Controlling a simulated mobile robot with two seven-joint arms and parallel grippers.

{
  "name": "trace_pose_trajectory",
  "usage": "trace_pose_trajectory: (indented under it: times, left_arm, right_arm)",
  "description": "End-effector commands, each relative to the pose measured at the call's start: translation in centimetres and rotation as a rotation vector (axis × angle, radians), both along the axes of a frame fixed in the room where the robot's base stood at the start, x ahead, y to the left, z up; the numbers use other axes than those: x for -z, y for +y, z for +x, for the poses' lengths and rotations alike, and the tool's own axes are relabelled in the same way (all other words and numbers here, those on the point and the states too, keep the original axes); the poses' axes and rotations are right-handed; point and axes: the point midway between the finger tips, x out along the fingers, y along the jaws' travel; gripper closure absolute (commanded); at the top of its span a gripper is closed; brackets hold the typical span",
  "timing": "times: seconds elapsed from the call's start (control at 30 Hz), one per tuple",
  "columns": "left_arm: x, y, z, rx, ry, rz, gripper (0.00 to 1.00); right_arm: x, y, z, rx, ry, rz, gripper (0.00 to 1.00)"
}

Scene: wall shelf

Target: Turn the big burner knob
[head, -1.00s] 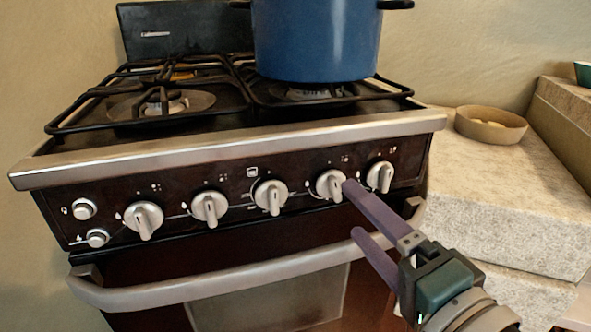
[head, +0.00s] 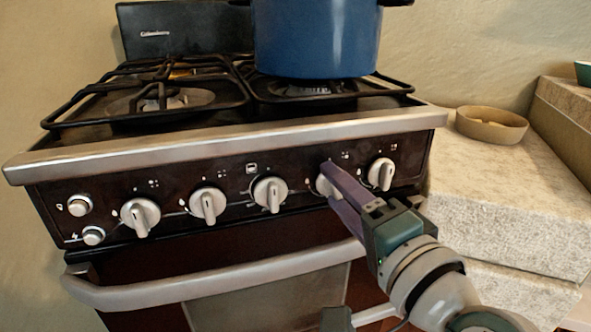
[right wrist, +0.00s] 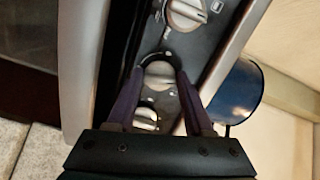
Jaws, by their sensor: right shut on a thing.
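A row of silver burner knobs runs along the dark front panel (head: 237,168) of the stove. My right gripper (head: 329,174) comes in from the lower right and is shut on the second knob from the right (head: 322,187), whose face is mostly hidden by the fingers in the head view. In the right wrist view the two purple fingers lie on either side of this knob (right wrist: 159,73). The rightmost knob (head: 381,174) and the middle knob (head: 269,194) stand free beside it. My left gripper is not in view.
A blue pot (head: 315,40) stands on the back right burner, above the panel. The oven handle (head: 215,283) runs below the knobs. A stone counter (head: 500,190) with a shallow bowl (head: 491,125) is at the right.

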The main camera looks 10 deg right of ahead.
Motion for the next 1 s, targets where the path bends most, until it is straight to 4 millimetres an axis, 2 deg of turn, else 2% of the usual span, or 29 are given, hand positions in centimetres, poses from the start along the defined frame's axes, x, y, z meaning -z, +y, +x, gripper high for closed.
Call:
trace_pose_trajectory:
  times: [0.03,0.37,0.73,1.0]
  left_arm:
    - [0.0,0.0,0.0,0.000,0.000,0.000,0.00]
    - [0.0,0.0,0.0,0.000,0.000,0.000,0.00]
    - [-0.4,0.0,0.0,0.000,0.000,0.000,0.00]
    - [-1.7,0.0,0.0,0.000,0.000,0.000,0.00]
  right_arm:
    - [0.0,0.0,0.0,0.000,0.000,0.000,0.62]
    - [0.0,0.0,0.0,0.000,-0.001,0.000,0.99]
    - [-0.1,0.0,0.0,0.000,-0.005,-0.043,1.00]
    - [-0.2,0.0,0.0,0.000,-0.023,-0.206,1.00]
